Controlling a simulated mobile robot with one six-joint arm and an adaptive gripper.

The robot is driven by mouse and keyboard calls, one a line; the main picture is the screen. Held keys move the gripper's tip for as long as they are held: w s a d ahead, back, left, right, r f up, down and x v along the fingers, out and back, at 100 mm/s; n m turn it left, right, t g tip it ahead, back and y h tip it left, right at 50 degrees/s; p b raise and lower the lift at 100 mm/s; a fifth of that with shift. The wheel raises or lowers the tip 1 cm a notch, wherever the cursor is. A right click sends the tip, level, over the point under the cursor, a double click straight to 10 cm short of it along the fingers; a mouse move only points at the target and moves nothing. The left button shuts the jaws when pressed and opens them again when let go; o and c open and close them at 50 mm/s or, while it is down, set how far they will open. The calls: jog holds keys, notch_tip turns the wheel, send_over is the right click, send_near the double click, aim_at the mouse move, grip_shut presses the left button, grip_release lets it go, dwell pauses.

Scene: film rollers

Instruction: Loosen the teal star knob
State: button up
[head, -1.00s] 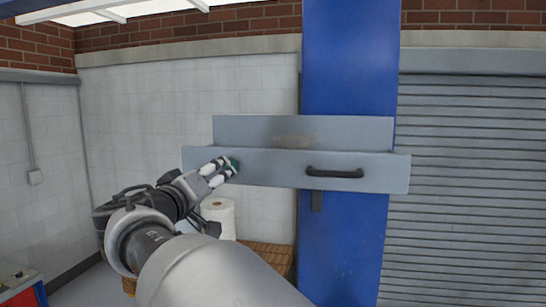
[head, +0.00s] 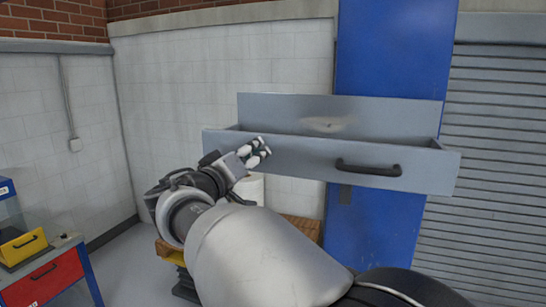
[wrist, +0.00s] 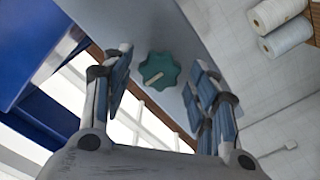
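The teal star knob (wrist: 159,70) shows in the wrist view, mounted on a grey metal face, with a short pale mark on it. In that view it appears between my two spread fingers, near the fingertips. No contact with it is visible. My gripper (head: 260,152) is open, with its pale fingertips in front of the left part of the grey drawer (head: 300,158). The knob cannot be made out in the head view now; my gripper appears to cover it.
The drawer has a black handle (head: 368,168) and stands out from a blue column (head: 385,60). A white roll (head: 250,189) and a brown slatted surface (head: 302,227) lie below. A red-fronted cabinet (head: 45,280) with a yellow bin (head: 25,246) stands at lower left.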

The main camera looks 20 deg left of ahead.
jog(key=c, duration=0.9)
jog(key=shift+n+b, duration=0.3)
jog(key=shift+n, duration=0.1)
jog(key=shift+f+n+b, duration=0.1)
jog(key=shift+n+b, duration=0.55)
jog(key=shift+n, duration=0.25)
jog(key=n+b, duration=0.1)
jog(key=n, duration=0.2)
jog(key=shift+n, duration=0.4)
jog(key=n, duration=0.6)
jog(key=n+p, duration=0.2)
jog(key=n, duration=0.3)
jog(key=shift+n, duration=0.4)
